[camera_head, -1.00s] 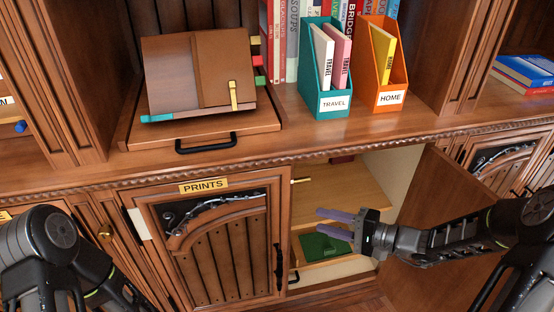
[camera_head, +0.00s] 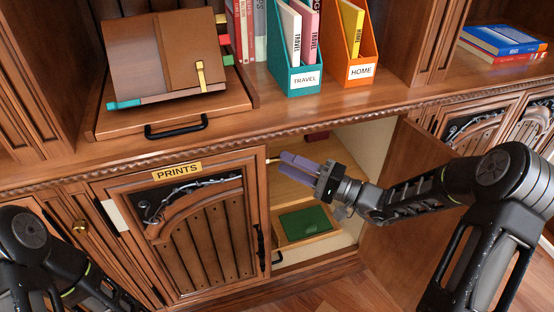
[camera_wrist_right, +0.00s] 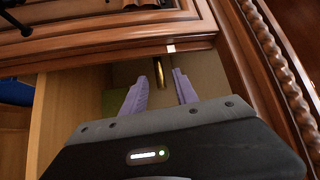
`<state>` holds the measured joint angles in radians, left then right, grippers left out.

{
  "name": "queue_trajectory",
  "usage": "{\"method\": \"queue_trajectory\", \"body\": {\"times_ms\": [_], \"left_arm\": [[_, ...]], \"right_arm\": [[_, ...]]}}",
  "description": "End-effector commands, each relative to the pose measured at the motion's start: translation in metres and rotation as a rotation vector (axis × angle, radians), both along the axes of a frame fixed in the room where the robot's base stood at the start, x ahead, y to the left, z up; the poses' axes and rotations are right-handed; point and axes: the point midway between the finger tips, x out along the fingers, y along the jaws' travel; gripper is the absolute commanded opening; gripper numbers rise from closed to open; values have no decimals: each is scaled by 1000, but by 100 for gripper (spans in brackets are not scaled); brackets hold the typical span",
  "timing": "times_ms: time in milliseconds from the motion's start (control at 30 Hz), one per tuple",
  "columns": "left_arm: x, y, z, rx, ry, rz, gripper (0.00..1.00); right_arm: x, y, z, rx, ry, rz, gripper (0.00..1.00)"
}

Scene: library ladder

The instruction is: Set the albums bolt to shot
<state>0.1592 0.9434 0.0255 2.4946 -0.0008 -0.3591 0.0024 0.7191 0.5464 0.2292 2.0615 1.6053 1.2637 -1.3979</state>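A small brass bolt (camera_head: 273,160) sits at the top inner edge of the closed PRINTS door (camera_head: 200,240), beside the open cupboard bay. In the right wrist view the brass rod (camera_wrist_right: 159,73) shows just beyond and between the fingertips, with a small pale piece near its end. No albums label is readable. My right gripper (camera_head: 290,164) reaches into the top of the bay with its purple fingers pointing at the bolt. In the wrist view its fingers (camera_wrist_right: 160,84) are apart with nothing between them. My left arm is at the lower left; its gripper is out of view.
The bay's other door (camera_head: 405,215) stands open on the right, beside my right arm. A green item (camera_head: 305,223) lies low inside the bay. The counter edge (camera_head: 330,125) overhangs above. TRAVEL (camera_head: 297,82) and HOME (camera_head: 352,73) file boxes stand on the counter.

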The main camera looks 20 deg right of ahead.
Motion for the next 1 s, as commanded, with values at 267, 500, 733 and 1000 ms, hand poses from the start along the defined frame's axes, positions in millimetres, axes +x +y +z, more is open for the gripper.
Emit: {"method": "queue_trajectory", "body": {"times_ms": [267, 500, 733, 1000], "left_arm": [[1, 1, -4, 1, -2, 3, 0], [1, 1, -4, 2, -2, 3, 0], [1, 1, -4, 1, -2, 3, 0], [1, 1, -4, 1, -2, 3, 0]], "right_arm": [[22, 26, 4, 0, 1, 1, 35], [24, 28, 5, 0, 1, 0, 35], [24, 28, 5, 0, 1, 0, 22], [24, 27, 5, 0, 1, 0, 0]]}}
